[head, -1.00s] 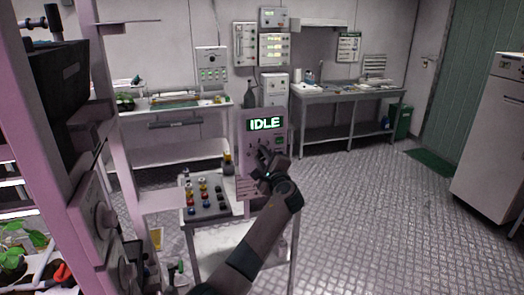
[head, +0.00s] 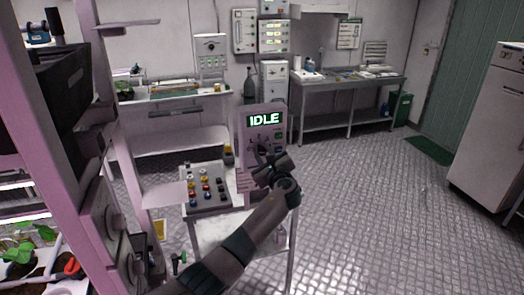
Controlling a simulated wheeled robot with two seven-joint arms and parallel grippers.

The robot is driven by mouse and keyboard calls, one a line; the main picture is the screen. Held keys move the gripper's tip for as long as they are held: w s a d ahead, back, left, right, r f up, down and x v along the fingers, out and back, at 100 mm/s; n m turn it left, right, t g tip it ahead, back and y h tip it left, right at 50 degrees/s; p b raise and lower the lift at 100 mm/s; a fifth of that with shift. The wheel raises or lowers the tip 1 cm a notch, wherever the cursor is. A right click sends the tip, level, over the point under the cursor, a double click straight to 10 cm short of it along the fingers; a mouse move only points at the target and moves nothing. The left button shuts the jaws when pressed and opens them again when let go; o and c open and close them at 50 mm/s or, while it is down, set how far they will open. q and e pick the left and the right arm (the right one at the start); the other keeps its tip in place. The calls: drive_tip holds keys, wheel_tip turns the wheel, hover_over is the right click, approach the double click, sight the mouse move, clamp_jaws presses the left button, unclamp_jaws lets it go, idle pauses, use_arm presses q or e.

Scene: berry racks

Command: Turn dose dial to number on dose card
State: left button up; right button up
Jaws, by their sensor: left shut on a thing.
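A grey dosing unit (head: 245,137) stands at the rear of a small trolley, with a lit green display (head: 264,120) that reads IDLE. My left gripper (head: 264,155) is at the front of its panel, below the display, and is shut on what seems to be the dose dial. The fingers and wrist hide the dial, so its setting cannot be read. I cannot make out a dose card with a number. My right gripper is not in view.
A tray (head: 226,204) of several coloured-cap bottles lies on the trolley left of my arm. A pink-lit plant rack (head: 120,130) fills the left side. A steel bench (head: 345,84) stands at the back; the floor (head: 380,215) to the right is clear.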

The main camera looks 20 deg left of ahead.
use_arm(q)
drive_tip(key=shift+r, duration=0.15)
drive_tip(key=o, duration=1)
drive_tip(key=shift+c, duration=0.2)
drive_tip(key=shift+o, duration=0.5)
drive_tip(key=shift+w, duration=0.1)
drive_tip(key=shift+s+d+f+b, duration=0.25)
drive_tip(key=shift+s+d+b, duration=0.15)
drive_tip(key=shift+s, duration=0.3)
drive_tip(key=b+v, duration=0.5)
drive_tip(key=v, duration=1)
drive_tip(key=shift+s+d, duration=0.25)
drive_tip(key=shift+d, duration=0.05)
drive_tip(key=shift+r, duration=0.1)
